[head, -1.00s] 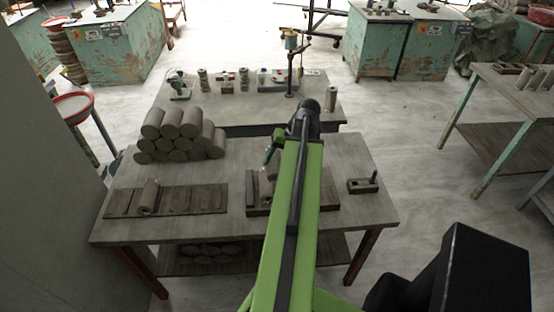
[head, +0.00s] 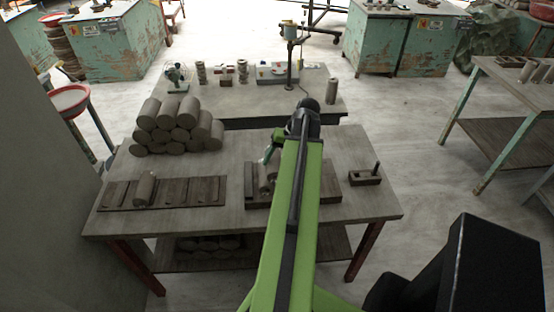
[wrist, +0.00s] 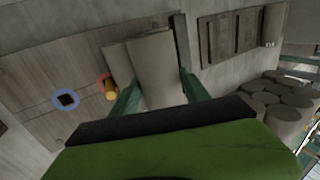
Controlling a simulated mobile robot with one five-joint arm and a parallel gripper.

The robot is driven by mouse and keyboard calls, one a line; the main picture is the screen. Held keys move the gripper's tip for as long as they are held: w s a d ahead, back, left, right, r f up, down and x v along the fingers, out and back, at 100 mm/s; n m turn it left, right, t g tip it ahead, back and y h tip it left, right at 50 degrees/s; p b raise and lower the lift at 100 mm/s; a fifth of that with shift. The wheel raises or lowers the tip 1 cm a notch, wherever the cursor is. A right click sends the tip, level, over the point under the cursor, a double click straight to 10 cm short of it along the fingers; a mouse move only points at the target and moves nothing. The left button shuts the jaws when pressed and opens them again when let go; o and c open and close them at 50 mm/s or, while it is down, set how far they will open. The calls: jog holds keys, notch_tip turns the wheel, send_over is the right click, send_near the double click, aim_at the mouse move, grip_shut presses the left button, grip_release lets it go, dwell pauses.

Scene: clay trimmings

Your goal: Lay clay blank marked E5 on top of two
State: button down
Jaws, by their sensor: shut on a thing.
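My gripper (head: 268,157) is over the wooden tray (head: 250,201) at the right middle of the near table. In the wrist view a grey clay blank (wrist: 158,72) is between its two green fingers, and the gripper is shut on it. Another grey blank (wrist: 119,66) lies close beside it, lower or partly behind; whether they touch is unclear. In the head view grey blanks (head: 265,180) show at the tray, partly hidden by my arm. No E5 mark is readable.
A slotted board (head: 208,190) on the left holds one grey cylinder (head: 146,188). Stacked cylinders (head: 175,128) stand behind it. A small block with a peg (head: 365,177) sits right of the tray.

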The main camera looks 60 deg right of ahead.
jog(key=shift+f+b, duration=0.3)
jog(key=shift+f, duration=0.05)
jog(key=shift+s+a+f, duration=0.1)
jog(key=shift+a, duration=0.05)
dwell(0.3)
jog(key=c, duration=0.6)
grip_release()
jog(key=shift+c, duration=0.2)
jog(key=shift+o, duration=0.9)
jog(key=shift+s, duration=0.1)
jog(key=p+v, duration=1.5)
jog(key=v, duration=0.2)
jog(key=shift+r+p, duration=0.35)
jog(key=shift+p, duration=0.05)
